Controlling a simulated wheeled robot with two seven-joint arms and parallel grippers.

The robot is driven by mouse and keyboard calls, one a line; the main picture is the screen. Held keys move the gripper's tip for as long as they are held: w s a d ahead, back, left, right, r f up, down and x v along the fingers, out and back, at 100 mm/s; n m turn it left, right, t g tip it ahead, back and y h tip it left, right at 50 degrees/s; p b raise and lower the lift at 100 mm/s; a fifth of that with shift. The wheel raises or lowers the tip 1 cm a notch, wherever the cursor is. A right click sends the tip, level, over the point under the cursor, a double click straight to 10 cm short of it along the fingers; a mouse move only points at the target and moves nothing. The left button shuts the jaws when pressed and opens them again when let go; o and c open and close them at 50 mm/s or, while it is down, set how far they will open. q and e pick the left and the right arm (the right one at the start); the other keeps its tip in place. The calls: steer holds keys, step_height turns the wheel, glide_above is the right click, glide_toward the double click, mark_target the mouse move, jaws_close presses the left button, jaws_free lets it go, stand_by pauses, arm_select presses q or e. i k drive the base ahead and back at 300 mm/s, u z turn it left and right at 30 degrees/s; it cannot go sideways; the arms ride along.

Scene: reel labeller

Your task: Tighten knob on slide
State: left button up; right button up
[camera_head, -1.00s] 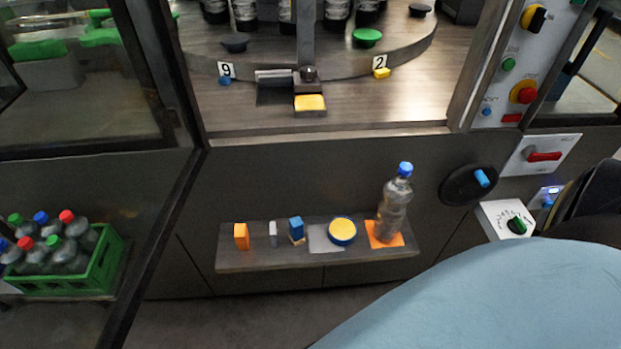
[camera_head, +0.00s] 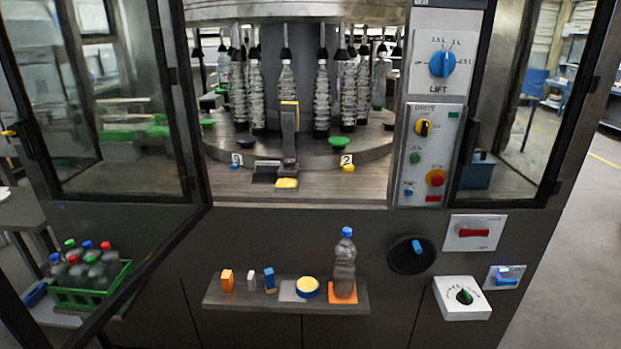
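A slide (camera_head: 264,172) sits at the front middle of the machine's deck, below the round turntable. A small dark knob (camera_head: 288,164) stands on it, with a yellow block (camera_head: 286,183) just in front. An upright post with a yellow edge (camera_head: 289,116) rises behind the knob. Whether the knob is tight or loose cannot be told. Neither of my grippers is in view.
The deck opening lies between a glass door frame (camera_head: 196,120) and the control panel (camera_head: 430,150). A shelf (camera_head: 215,295) below holds small blocks, a yellow round tin (camera_head: 307,286) and a bottle (camera_head: 344,262). A handwheel (camera_head: 411,254) is to its right. A green crate (camera_head: 85,298) holds bottles.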

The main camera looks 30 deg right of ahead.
mark_target(289, 164)
steer(key=z, duration=1)
steer(key=i, duration=1)
steer(key=u, duration=0.1)
